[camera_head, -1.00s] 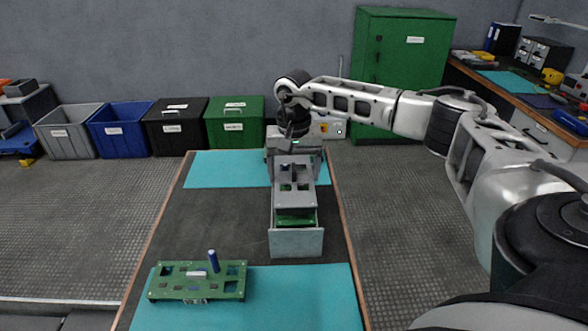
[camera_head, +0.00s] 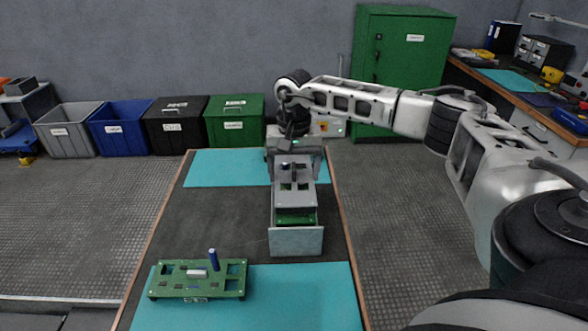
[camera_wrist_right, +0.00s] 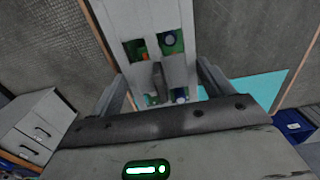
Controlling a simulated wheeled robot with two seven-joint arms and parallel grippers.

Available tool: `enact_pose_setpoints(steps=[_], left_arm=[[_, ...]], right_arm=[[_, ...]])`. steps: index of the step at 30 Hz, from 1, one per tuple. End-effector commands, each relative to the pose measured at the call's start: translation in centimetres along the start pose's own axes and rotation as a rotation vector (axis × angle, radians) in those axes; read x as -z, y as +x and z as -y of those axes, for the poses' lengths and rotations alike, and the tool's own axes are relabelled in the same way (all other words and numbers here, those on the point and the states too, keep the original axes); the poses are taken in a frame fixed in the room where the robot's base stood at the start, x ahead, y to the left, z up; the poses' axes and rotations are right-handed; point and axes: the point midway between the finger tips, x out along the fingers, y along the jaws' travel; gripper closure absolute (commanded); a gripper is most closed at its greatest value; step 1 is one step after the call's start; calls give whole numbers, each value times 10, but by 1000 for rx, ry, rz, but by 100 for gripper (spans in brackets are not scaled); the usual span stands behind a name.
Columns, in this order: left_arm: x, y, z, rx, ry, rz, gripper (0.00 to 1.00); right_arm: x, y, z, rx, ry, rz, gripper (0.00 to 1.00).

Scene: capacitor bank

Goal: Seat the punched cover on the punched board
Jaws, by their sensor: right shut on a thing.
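The punched cover (camera_head: 296,199) is a grey plate with square holes and an upright tab. It lies over a green board (camera_head: 296,216) in an open grey case (camera_head: 296,241); the board's front part shows past the cover's front edge. I cannot tell whether cover and board touch. My right gripper (camera_head: 293,170) is over the far part of the cover and shut on it. In the right wrist view the fingers (camera_wrist_right: 160,85) stand on both sides of the cover (camera_wrist_right: 158,45), with green and components showing through its holes. My left gripper is not in view.
A second green board (camera_head: 175,291) with cutouts and an upright blue cylinder lies on the near teal mat (camera_head: 300,300). The dark table (camera_head: 215,225) left of the case is clear. Bins (camera_head: 180,125) and a green cabinet (camera_head: 400,70) stand beyond the table.

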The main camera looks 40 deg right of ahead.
Motion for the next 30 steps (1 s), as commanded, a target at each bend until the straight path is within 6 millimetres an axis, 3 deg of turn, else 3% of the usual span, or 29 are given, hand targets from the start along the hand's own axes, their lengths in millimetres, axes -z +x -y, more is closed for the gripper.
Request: enact_pose_setpoints(steps=[30], left_arm=[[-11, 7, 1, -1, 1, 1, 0]], right_arm=[[0, 20, 0, 1, 0, -1, 48]])
